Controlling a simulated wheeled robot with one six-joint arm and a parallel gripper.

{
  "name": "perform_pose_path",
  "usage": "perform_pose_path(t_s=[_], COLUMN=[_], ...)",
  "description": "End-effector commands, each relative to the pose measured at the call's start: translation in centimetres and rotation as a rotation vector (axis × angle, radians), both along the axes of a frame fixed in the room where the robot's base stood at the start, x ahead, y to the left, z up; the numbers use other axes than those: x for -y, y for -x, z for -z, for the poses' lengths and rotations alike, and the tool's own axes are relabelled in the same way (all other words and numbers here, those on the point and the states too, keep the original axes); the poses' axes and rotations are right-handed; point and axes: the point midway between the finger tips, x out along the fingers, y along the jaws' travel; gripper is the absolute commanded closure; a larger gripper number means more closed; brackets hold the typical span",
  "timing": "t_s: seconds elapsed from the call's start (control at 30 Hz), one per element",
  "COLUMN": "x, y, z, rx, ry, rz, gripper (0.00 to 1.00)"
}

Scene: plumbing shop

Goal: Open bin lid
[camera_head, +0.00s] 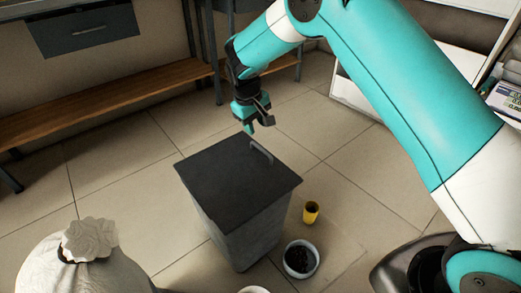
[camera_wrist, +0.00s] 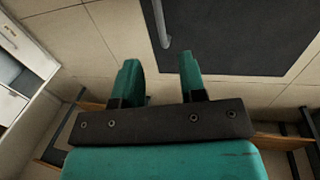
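A dark grey bin (camera_head: 245,225) stands on the tiled floor with its flat lid (camera_head: 225,180) closed. A grey bar handle (camera_head: 262,153) is fixed near the lid's far edge. My gripper (camera_head: 262,125) is above and just beyond that edge, close to the handle but apart from it. In the wrist view my gripper's two teal fingers (camera_wrist: 160,70) are spread with nothing between them. The handle (camera_wrist: 161,28) lies ahead of them, roughly in line with the gap, on the dark lid (camera_wrist: 235,30).
A yellow cup (camera_head: 311,212) and a white bowl with dark contents (camera_head: 301,259) stand right of the bin. A tied white sack (camera_head: 85,260) is at the front left. A wooden bench shelf (camera_head: 110,100) runs along the back left. Tiled floor is clear left of the bin.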

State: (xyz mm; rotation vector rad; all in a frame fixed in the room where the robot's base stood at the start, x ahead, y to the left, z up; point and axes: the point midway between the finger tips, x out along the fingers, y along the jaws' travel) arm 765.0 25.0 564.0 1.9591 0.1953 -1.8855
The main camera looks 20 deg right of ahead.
Motion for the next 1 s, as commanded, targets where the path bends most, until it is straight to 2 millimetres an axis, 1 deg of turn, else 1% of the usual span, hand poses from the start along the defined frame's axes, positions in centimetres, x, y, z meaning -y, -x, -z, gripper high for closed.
perform_pose_path(t_s=[0.03, 0.2, 0.3, 0.4, 0.5, 0.6, 0.87, 0.9, 0.97, 1.0], x=[0.3, 1.0, 1.3, 1.5, 1.6, 1.7, 1.7, 1.7, 1.7, 1.7], y=[-0.1, -0.4, -0.5, -0.6, -0.7, -0.7, -0.7, -0.7, -0.7, -0.7], z=[1.7, 5.4, 7.1, 8.4, 9.2, 9.5, 9.6, 9.6, 9.5, 9.5], rx=[-0.002, -0.001, 0.0, 0.001, 0.0, 0.001, 0.001, 0.001, 0.001, 0.001], ry=[0.001, -0.001, -0.001, -0.001, -0.001, -0.001, -0.002, -0.002, -0.002, -0.002], rz=[0.001, 0.001, 0.0, 0.0, 0.0, 0.0, 0.0, 0.0, 0.0, 0.0], gripper=[0.62, 0.62, 0.62, 0.62, 0.62, 0.62, 0.62, 0.67, 0.8, 0.9])
